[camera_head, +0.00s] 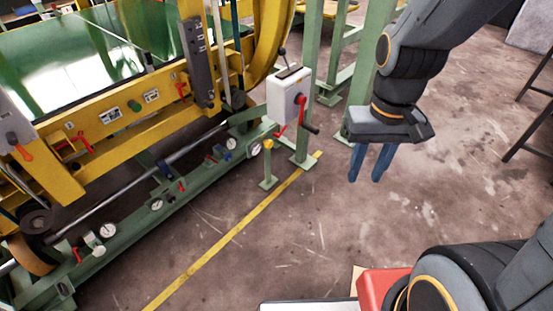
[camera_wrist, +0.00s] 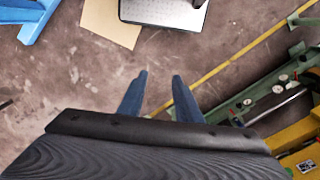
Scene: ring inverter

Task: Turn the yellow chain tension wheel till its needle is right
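A small yellow knob (camera_head: 268,143) shows beside the rightmost dial gauge (camera_head: 255,149) on the green lower rail of the machine. It may be the chain tension wheel, but it is too small to be sure. The needle on that gauge is too small to read. My gripper (camera_head: 364,179) hangs over open floor, to the right of the knob and apart from it. Its two blue fingers are spread with nothing between them. In the wrist view, my gripper (camera_wrist: 159,78) is also empty, with the gauges on the rail (camera_wrist: 277,89) off to its right.
A white box (camera_head: 288,95) with red and black handles stands on a green post between the knob and my gripper. More gauges and red levers line the green rail (camera_head: 190,193). A yellow floor line (camera_head: 235,232) runs alongside. The floor below my gripper is clear.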

